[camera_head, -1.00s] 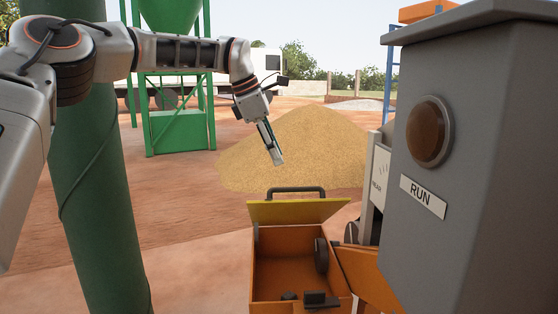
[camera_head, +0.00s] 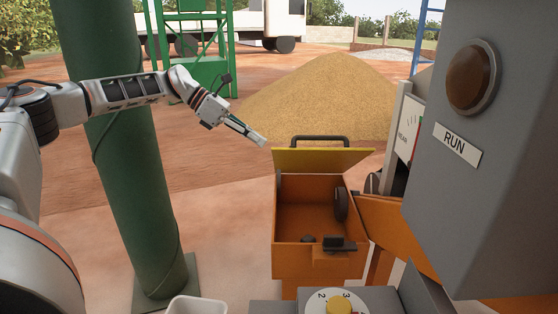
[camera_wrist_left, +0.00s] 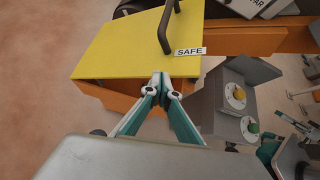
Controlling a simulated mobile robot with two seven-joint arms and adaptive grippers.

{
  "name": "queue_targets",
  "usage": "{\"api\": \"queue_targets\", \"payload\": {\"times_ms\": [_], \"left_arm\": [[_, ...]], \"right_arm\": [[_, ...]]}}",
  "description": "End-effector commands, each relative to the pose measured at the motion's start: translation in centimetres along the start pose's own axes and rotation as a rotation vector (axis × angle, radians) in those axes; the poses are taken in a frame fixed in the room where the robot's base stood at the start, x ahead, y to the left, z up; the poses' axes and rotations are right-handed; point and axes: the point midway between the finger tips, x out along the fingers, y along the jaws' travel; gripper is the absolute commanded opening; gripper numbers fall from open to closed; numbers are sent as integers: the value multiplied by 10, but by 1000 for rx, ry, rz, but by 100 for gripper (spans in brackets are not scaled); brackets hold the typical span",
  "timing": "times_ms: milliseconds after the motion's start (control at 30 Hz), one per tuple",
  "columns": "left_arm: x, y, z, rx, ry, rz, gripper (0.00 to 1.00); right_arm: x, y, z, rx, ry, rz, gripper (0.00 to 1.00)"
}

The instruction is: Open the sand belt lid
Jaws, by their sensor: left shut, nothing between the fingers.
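The yellow lid (camera_head: 318,160) with a dark bar handle (camera_head: 320,138) stands raised at the back of the orange sand belt box (camera_head: 290,252). The box's inside is open to view. My left gripper (camera_head: 262,141) is shut and empty, just left of the lid's upper left corner in the head view. In the left wrist view the closed fingertips (camera_wrist_left: 161,78) are close to an edge of the yellow lid (camera_wrist_left: 120,48), near a SAFE label (camera_wrist_left: 189,51). I cannot tell whether they touch it. My right gripper does not show in the head view.
A grey cabinet (camera_head: 440,210) with a round brown RUN lamp (camera_head: 473,77) stands close on the right. A green post (camera_head: 130,180) stands at left. A yellow knob (camera_head: 340,305) is at the bottom, beside a white container (camera_head: 196,306). A sand pile (camera_head: 325,95) lies behind.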

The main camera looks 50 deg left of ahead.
Motion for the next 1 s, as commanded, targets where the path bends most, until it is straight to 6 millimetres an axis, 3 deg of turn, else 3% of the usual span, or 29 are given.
{"api": "queue_targets", "payload": {"times_ms": [200, 500, 1000], "left_arm": [[7, -12, -46, -103, -244, -56, 0], [26, -40, -89, -236, -588, -99, 0], [58, -98, -120, -469, -1142, -87, 0]], "right_arm": [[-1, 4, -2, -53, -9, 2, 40], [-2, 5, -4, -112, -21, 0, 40], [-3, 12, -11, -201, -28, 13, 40]]}}
